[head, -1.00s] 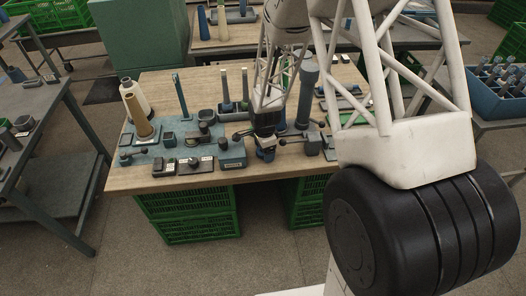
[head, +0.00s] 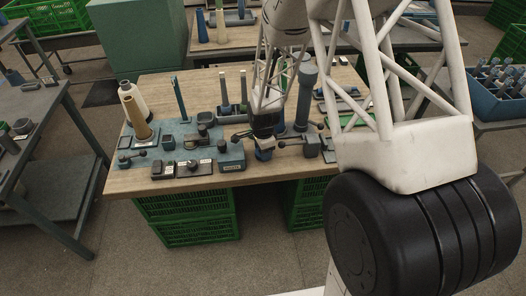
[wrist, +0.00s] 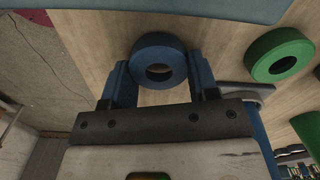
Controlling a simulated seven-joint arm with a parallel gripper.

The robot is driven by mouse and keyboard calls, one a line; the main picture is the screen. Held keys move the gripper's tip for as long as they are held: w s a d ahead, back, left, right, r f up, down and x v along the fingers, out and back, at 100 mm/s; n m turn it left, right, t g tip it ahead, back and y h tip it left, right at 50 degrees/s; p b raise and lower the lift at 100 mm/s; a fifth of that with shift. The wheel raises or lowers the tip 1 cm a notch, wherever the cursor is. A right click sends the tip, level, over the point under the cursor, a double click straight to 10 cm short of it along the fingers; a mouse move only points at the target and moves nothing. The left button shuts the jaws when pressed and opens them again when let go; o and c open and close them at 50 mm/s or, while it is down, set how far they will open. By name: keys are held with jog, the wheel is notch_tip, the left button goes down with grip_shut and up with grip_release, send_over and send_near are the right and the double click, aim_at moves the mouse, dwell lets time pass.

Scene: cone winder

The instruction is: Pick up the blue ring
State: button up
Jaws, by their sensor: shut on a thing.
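The blue ring (wrist: 153,46) sits between the two blue fingers of my gripper (wrist: 160,78) in the wrist view. The fingers are shut on its outer sides, and its round hole faces the camera. Pale wood tabletop shows behind the ring; I cannot tell whether the ring touches it. In the head view my gripper (head: 264,150) is low near the front edge of the wooden table, right of a small blue-grey box. The ring is too small there to make out clearly.
A green ring (wrist: 258,52) lies to the right in the wrist view. On the table (head: 130,180), a blue-grey box (head: 231,158) stands left of my gripper and a tall grey post (head: 305,98) to its right. Cones (head: 140,118) stand at the left.

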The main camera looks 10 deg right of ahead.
jog(key=shift+r, duration=0.65)
notch_tip(320, 180, up, 2)
jog(key=s+d+r, duration=0.1)
jog(key=s, duration=1.5)
jog(key=shift+d, duration=0.4)
jog(key=shift+r, duration=0.1)
jog(key=shift+w, duration=0.15)
jog(key=w+d+r, duration=0.2)
jog(key=w+r, duration=0.5)
jog(key=w, duration=0.2)
jog(key=w+d+r, duration=0.2)
jog(key=w+r, duration=0.4)
jog(key=w, duration=0.3)
jog(key=w+d+r, duration=0.2)
jog(key=w+r, duration=0.5)
jog(key=w, duration=0.2)
jog(key=shift+w+d+r, duration=0.15)
jog(key=shift+w+r, duration=0.15)
jog(key=shift+w, duration=0.05)
jog(key=shift+f, duration=0.2)
